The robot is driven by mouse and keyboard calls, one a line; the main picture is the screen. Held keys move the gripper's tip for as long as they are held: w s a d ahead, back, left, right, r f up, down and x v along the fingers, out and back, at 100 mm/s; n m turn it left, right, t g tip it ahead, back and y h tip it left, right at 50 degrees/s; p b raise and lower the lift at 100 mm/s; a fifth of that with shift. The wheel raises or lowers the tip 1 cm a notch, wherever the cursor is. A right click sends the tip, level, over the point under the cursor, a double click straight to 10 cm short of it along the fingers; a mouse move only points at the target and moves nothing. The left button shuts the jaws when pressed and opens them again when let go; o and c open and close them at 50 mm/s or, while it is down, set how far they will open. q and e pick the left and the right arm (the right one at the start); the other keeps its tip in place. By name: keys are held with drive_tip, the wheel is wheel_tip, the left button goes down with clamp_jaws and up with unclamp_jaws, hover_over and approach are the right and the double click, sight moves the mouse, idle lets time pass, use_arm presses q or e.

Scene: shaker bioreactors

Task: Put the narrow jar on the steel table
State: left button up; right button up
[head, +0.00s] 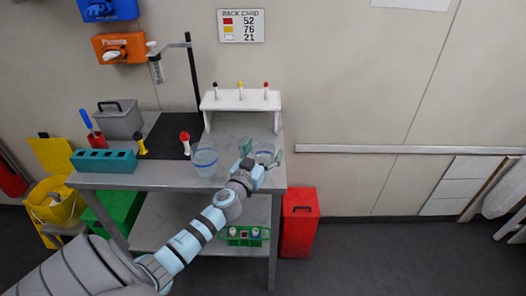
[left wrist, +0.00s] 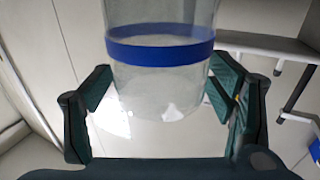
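A clear jar with a blue band (head: 264,157), the slimmer of two, is at the right end of the steel table (head: 160,178). In the left wrist view the jar (left wrist: 160,82) fills the space between the finger pads. My left gripper (head: 262,161) is closed around its sides, both pads appearing to touch the glass. Whether the jar's base rests on the tabletop or is just above it, I cannot tell. A wider clear jar (head: 205,160) with a blue band stands left of the gripper. My right gripper is not in view.
A white rack (head: 240,100) with several capped tubes stands behind. A teal block (head: 103,161), a grey box (head: 120,120) and a dark mat (head: 167,135) occupy the table's left. A red bin (head: 298,225) stands on the floor to the right.

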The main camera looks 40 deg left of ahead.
use_arm(q)
drive_tip(key=shift+r, duration=0.25)
drive_tip(key=shift+s+d, duration=0.1)
drive_tip(key=shift+s, duration=0.25)
drive_tip(key=b+v, duration=0.2)
drive_tip(key=v, duration=0.9)
drive_tip(key=shift+s, duration=0.2)
